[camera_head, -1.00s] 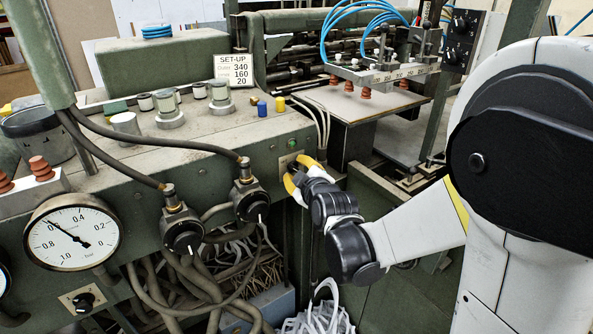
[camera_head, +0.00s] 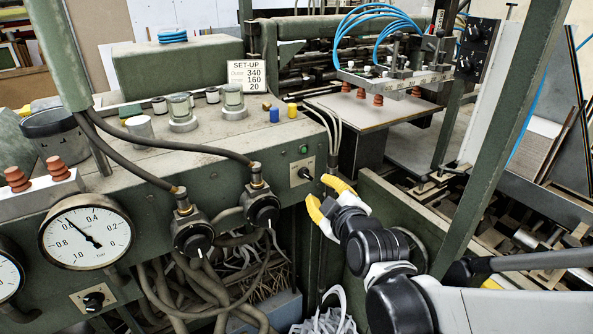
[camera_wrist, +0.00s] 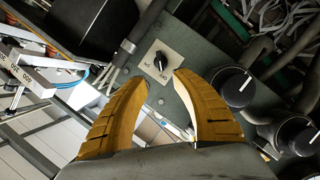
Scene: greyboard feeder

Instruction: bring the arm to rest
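My gripper (camera_head: 328,200) has yellow fingers and is open and empty. In the head view it hangs in front of the green machine panel, just right of and below a small black rotary switch (camera_head: 305,174) on a pale plate. In the wrist view the switch (camera_wrist: 161,62) shows beyond and between the two spread fingertips (camera_wrist: 160,85), clear of both. My arm reaches in from the lower right of the head view.
Two black regulator knobs (camera_head: 193,238) with hoses and a pressure gauge (camera_head: 86,232) sit left on the panel. A set-up sign (camera_head: 249,77) stands on top. A green post (camera_head: 497,150) rises at the right. A suction-cup bar (camera_head: 395,80) is at the back.

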